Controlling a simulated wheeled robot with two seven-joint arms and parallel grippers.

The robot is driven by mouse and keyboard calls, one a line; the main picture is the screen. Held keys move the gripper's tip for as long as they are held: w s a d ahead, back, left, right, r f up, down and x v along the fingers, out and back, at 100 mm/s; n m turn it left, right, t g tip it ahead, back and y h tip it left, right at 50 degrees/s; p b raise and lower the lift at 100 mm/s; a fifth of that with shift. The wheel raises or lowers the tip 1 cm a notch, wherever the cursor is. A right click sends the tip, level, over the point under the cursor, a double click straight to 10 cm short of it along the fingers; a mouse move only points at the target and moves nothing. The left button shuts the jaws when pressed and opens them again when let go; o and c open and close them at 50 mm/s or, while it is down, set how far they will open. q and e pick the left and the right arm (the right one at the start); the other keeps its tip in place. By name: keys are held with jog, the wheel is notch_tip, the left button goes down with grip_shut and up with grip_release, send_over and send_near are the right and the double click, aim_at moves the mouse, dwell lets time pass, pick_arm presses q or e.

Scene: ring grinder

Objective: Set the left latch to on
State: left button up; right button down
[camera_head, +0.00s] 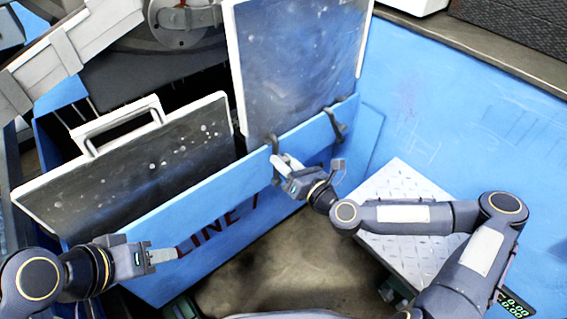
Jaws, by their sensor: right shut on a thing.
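The right dark hook-shaped latch (336,126) sits on the top edge of the blue front panel (262,205), at the foot of the upright grey plate (300,65). The left latch (273,143) is a similar dark hook further left on that edge, partly hidden by my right gripper. My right gripper (279,163) is shut on the left latch, though the contact itself is hard to see. My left gripper (172,254) is low at the left in front of the lettered panel, apart from both latches; its finger gap does not show clearly.
A second grey plate with a handle (130,165) leans inside the blue box at the left. A pale tread plate (410,200) lies at the right under my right arm. A blue wall (470,125) closes off the right side. Brown floor (265,275) shows between my arms.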

jog(key=c, duration=1.2)
grip_release()
jog(key=p+v, duration=0.1)
jog(key=v, duration=0.6)
jog(key=shift+s+d, duration=0.25)
jog(key=shift+s, duration=0.05)
